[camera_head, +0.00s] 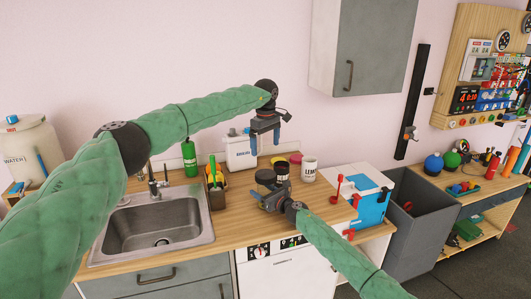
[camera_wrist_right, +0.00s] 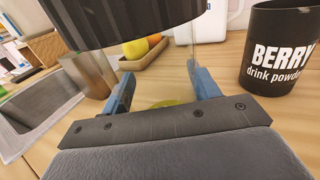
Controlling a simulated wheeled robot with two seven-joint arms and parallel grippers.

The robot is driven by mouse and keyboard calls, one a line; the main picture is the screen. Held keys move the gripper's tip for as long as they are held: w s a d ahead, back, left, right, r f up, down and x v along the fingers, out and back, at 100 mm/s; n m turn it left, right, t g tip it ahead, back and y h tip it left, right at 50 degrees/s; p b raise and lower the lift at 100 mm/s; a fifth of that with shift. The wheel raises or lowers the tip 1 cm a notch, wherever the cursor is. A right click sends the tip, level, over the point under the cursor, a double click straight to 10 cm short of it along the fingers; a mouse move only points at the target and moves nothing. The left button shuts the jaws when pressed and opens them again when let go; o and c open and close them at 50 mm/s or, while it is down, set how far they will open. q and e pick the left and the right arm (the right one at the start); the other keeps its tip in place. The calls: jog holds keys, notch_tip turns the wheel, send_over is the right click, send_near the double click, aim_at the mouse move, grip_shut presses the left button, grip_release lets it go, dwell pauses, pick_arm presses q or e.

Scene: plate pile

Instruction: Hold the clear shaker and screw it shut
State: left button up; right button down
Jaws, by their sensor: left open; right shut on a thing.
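The clear shaker (camera_wrist_right: 165,72) stands between the blue fingers of my right gripper (camera_wrist_right: 158,88), which is shut on its see-through body. Something yellow-green shows low between the fingers. A dark ribbed lid (camera_wrist_right: 120,22) sits at the top of the shaker; I cannot tell how tightly it is seated. In the head view the right gripper (camera_head: 270,197) is low over the counter, with the dark lid (camera_head: 265,177) just above it. My left gripper (camera_head: 265,141) is open and empty, fingers down, above the shaker and apart from it.
A black berry powder tub (camera_wrist_right: 281,55) stands close to the right gripper. A white lemon tub (camera_head: 309,170) stands to the right. A white jug (camera_head: 240,153), a caddy (camera_head: 216,192) and a sink (camera_head: 155,229) lie left. The counter front is clear.

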dwell(0.3)
jog(key=shift+c, duration=1.5)
grip_release()
jog(key=shift+d, duration=0.1)
jog(key=shift+b+v, duration=0.65)
jog(key=shift+v, duration=3.15)
jog(key=shift+f, duration=0.1)
